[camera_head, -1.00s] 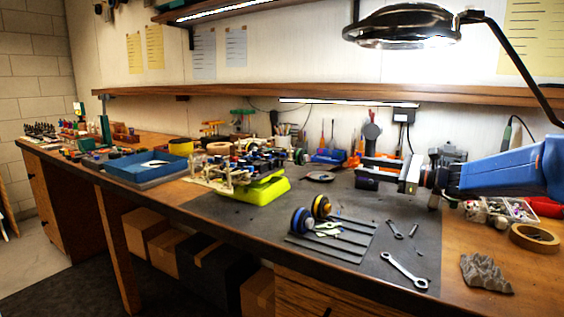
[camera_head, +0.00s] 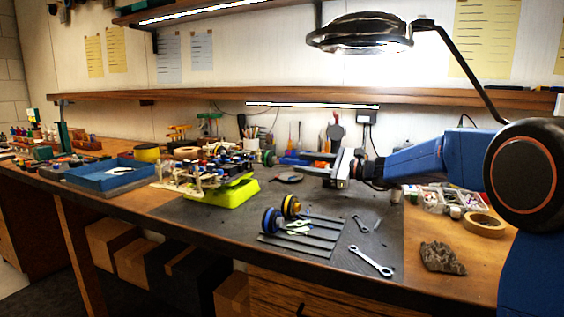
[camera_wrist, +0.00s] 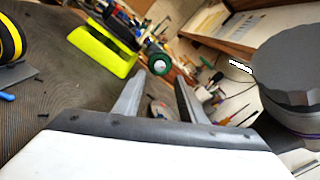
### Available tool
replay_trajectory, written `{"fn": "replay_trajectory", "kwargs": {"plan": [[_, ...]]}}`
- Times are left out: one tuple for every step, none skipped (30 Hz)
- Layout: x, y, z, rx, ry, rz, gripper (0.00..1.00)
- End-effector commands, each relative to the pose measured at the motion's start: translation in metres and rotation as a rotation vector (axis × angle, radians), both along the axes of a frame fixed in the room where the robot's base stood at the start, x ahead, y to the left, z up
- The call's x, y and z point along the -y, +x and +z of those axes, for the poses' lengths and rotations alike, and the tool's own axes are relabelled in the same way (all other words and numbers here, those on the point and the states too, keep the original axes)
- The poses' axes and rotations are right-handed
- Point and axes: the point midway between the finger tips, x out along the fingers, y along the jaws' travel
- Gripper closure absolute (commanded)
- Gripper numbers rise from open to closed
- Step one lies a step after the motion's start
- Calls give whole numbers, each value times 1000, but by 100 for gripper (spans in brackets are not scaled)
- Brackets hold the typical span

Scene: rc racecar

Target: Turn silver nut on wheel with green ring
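The wheel with the green ring (camera_wrist: 157,59) shows in the wrist view beside the yellow-green stand, beyond my fingertips. Its pale hub faces the camera, but the silver nut is too small to make out. In the head view the green-ringed wheel (camera_head: 268,158) is at the right end of the car chassis (camera_head: 215,166), which rests on the yellow-green stand (camera_head: 236,193). My gripper (camera_head: 308,164) is to the right of the wheel, fingers pointing left toward it. In the wrist view the two fingers (camera_wrist: 160,86) are apart with nothing between them.
Blue and yellow wheels (camera_head: 272,221) stand on the dark mat (camera_head: 340,222) in front, near a wrench (camera_head: 371,262). A blue tray (camera_head: 112,172) lies left of the car. Hand tools stand behind my gripper. A lamp (camera_head: 360,33) hangs above.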

Motion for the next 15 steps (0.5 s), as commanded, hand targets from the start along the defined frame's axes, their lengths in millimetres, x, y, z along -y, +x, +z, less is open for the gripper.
{"fn": "replay_trajectory", "kwargs": {"plan": [[-10, 3, 0, 0, -1, 3, 63], [-15, 5, -1, -1, -2, 3, 63], [-22, 8, -1, -1, 0, 3, 63], [-27, 9, -1, -1, -1, 4, 63], [-32, 11, -1, 0, -1, 3, 63], [-38, 14, 0, 0, 0, 2, 63], [-43, 15, 0, 0, 0, 2, 63], [-47, 17, 0, -1, 1, 3, 63], [-53, 19, -1, -1, 0, 2, 63], [-56, 21, -1, -1, 0, 2, 63], [-60, 22, -1, -1, -1, 2, 63], [-65, 24, 0, 0, -1, 2, 63], [-68, 25, -1, 0, 0, 2, 63], [-70, 26, 0, 0, 0, 2, 63], [-73, 27, 0, 0, -1, 2, 63]]}}
